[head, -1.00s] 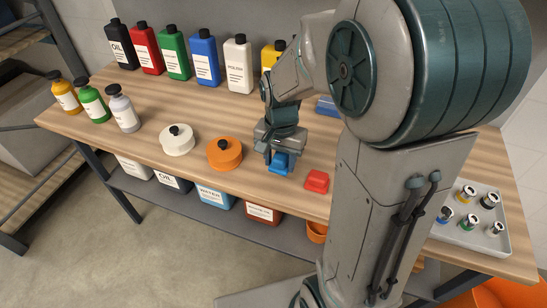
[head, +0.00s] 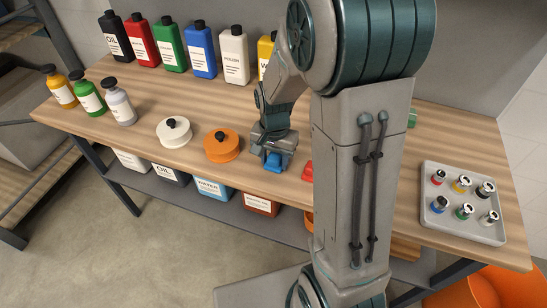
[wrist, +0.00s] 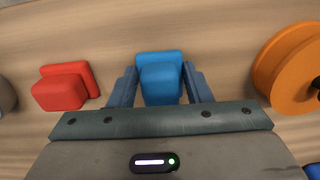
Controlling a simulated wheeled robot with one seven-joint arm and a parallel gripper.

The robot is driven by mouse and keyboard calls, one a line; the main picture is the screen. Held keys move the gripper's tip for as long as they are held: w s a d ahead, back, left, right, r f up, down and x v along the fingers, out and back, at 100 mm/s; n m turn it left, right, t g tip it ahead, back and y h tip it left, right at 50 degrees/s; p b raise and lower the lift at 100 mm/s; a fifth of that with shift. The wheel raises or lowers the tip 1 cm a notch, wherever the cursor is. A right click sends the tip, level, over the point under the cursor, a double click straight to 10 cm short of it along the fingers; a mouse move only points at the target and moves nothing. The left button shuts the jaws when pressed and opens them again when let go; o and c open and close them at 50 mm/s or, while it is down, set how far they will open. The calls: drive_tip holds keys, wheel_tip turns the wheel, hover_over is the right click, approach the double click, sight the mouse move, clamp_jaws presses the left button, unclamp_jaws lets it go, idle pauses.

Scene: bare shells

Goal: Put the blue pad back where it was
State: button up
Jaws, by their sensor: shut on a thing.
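The blue pad (wrist: 160,80) is a small block with a raised grip on a wider base. My gripper (wrist: 160,88) is shut on it, with one finger on each side in the wrist view. In the head view the blue pad (head: 274,162) shows below my gripper (head: 272,150), over the front part of the wooden bench. I cannot tell whether its base touches the bench top. A red pad (wrist: 66,86) of like shape lies to its left in the wrist view. In the head view the red pad (head: 307,171) is partly hidden by my arm.
Several bottles line the back of the bench (head: 140,100). A grey tray (head: 462,226) with several small jars is at the right. My arm hides the middle right.

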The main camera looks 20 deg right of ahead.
sight(274, 156)
drive_tip(key=o, duration=1)
drive_tip(key=shift+c, duration=0.2)
drive_tip(key=shift+r, duration=0.1)
wheel_tip(274, 156, up, 11)
drive_tip(key=s+r+n+t, duration=0.3)
drive_tip(key=s+n, duration=0.4)
drive_tip(key=s, duration=0.7)
drive_tip(key=shift+r, duration=0.15)
drive_tip(key=shift+w, duration=0.1)
